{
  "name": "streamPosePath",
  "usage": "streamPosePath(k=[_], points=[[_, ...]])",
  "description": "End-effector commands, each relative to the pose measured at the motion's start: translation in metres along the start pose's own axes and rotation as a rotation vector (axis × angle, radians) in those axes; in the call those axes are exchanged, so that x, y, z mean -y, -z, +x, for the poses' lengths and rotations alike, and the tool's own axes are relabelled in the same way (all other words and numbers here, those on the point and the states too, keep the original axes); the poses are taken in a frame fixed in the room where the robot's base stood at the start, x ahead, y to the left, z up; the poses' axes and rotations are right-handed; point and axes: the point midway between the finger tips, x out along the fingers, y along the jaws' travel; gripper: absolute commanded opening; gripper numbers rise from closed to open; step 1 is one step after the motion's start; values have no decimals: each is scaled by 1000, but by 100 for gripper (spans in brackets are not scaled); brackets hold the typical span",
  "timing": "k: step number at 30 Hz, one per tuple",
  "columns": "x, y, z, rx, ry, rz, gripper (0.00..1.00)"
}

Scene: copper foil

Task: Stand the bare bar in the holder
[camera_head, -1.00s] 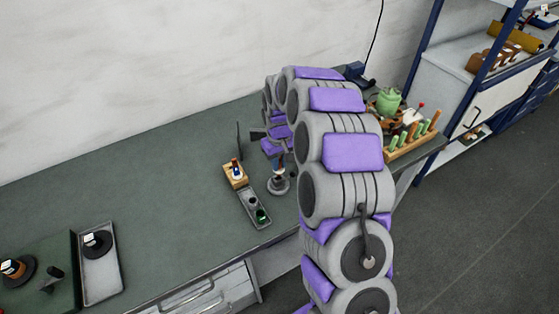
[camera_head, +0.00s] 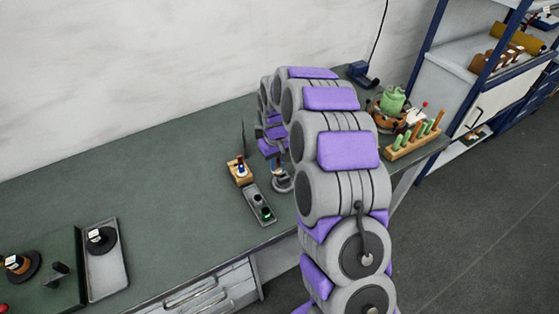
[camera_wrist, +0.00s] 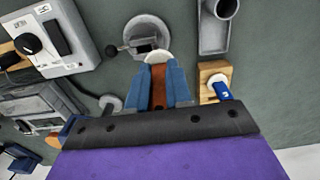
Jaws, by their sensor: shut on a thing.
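My gripper (camera_wrist: 157,88) is shut on a copper-brown bar (camera_wrist: 158,84) with a pale rounded end, held between its blue fingers. Just beyond the bar's end in the wrist view is a round grey stand (camera_wrist: 140,24) with a dark rectangular opening and a side knob, which looks like the holder. The same stand shows on the bench in the head view (camera_head: 284,185), below my gripper, which my arm partly hides. I cannot tell whether the bar touches the stand.
A wooden block (camera_head: 236,180) with a blue-and-white item and a narrow grey tray (camera_head: 251,203) stand close to the left. A grey instrument (camera_wrist: 72,40) is in the wrist view. A wooden rack (camera_head: 411,148) stands at right. The left-middle bench is clear.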

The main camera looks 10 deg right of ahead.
Motion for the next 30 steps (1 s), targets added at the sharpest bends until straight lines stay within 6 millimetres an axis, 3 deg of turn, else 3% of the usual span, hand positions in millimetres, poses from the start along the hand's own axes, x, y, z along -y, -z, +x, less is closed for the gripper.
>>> streamPosePath(k=[12, 23, 30], points=[[-21, -6, 4, -4, 11, 2, 0], [-12, -3, 5, -1, 2, 1, 0], [-17, -5, 6, -2, 6, 1, 0]])
